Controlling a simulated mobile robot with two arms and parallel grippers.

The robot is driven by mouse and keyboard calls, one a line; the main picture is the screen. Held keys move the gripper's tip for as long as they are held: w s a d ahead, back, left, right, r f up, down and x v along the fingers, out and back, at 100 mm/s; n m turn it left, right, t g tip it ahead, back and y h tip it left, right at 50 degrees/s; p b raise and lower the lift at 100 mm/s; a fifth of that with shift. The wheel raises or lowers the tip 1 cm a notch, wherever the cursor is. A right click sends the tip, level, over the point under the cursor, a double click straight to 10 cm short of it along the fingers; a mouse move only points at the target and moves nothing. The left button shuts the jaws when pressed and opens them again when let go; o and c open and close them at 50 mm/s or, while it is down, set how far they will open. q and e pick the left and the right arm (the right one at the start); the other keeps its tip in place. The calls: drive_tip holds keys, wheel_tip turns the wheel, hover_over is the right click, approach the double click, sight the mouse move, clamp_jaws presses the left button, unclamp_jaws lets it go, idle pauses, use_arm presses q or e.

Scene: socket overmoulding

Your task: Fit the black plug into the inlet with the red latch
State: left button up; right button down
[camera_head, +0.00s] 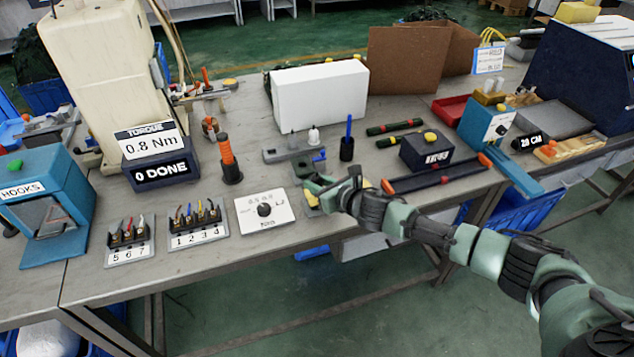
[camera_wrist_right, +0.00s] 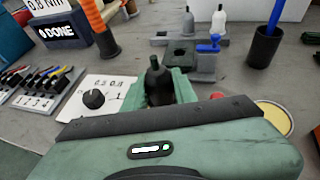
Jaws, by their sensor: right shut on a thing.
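My right gripper (camera_head: 318,187) is over the front edge of the bench, right of the white dial card. In the right wrist view its green fingers are closed around a dark, bottle-shaped piece (camera_wrist_right: 157,82), apparently the black plug, held upright. Beyond it stands a grey fixture (camera_wrist_right: 202,68) with a dark square opening and a blue lever (camera_wrist_right: 208,45); it also shows in the head view (camera_head: 305,166). A dark grey plug (camera_wrist_right: 188,24) and a pale plug (camera_wrist_right: 219,20) stand behind it. A small red part (camera_wrist_right: 217,96) is half hidden by my gripper; I cannot tell whether it is a latch.
A black cup with a blue pen (camera_head: 347,149) stands right of the fixture. An orange-handled driver (camera_head: 228,160) stands left, beyond the dial card (camera_head: 264,213). A white box (camera_head: 320,95) stands behind. A dark box with a yellow button (camera_head: 427,150) is to the right.

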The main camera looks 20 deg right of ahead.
drive_tip(key=shift+f+b, duration=0.6)
drive_tip(key=shift+f, duration=0.4)
drive_tip(key=c, duration=1.1)
unclamp_jaws()
drive_tip(key=shift+o, duration=0.2)
drive_tip(key=v, duration=0.8)
